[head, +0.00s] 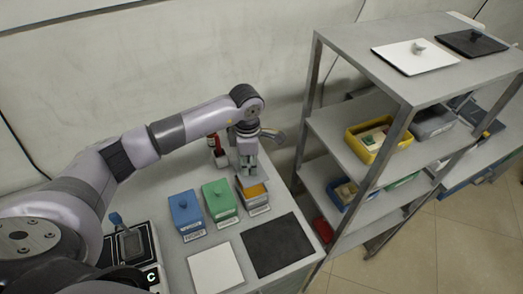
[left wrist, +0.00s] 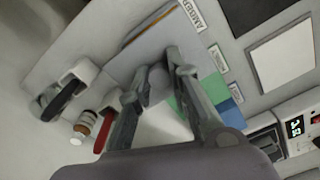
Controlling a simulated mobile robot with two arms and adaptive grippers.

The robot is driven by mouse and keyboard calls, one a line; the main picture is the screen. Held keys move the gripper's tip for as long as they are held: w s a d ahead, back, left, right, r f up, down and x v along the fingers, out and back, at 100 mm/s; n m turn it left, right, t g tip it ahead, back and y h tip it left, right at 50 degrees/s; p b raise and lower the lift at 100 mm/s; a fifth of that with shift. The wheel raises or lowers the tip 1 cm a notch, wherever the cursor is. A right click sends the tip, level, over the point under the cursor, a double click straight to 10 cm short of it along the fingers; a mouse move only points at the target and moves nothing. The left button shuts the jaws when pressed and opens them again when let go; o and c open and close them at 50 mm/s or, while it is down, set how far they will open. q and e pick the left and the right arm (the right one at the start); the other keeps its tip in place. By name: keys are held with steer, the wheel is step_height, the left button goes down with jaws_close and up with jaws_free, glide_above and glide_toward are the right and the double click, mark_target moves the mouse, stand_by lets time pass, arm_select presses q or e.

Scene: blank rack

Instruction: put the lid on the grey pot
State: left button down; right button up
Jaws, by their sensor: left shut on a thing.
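The grey pot (head: 253,208) stands at the right end of a row of pots, with its amber contents (head: 256,190) partly showing. My left gripper (head: 250,172) is just above its back part, pointing down. In the left wrist view, my left gripper (left wrist: 152,80) is shut on the knob (left wrist: 157,84) of a flat grey lid (left wrist: 140,57). The lid is over the pot and covers much of it; a yellow strip shows along one side. I cannot tell whether the lid touches the rim. My right gripper is not in view.
A blue pot (head: 185,210) and a green pot (head: 218,197) stand close to the left. A white mat (head: 215,268) and black mat (head: 277,244) lie in front. A metal shelf (head: 355,160) rises at the right.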

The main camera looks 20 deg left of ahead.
mark_target(250, 174)
arm_select(q)
steer(key=shift+s+d+f+b, duration=0.15)
steer(key=shift+f+b, duration=0.15)
steer(key=shift+f, duration=0.15)
steer(key=shift+s+d+f+b, duration=0.15)
steer(key=shift+f+b, duration=0.1)
steer(key=shift+f, duration=0.5)
steer(key=shift+w+a+f+b, duration=0.1)
steer(key=shift+a+f+b, duration=0.05)
steer(key=shift+f+b, duration=1)
steer(key=shift+f, duration=0.15)
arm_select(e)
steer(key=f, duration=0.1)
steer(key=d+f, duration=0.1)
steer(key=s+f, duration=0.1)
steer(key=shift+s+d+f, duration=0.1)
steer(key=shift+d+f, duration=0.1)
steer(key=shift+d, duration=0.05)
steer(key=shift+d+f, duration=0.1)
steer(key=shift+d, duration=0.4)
arm_select(q)
steer(key=shift+f+b, duration=0.25)
steer(key=shift+b, duration=0.3)
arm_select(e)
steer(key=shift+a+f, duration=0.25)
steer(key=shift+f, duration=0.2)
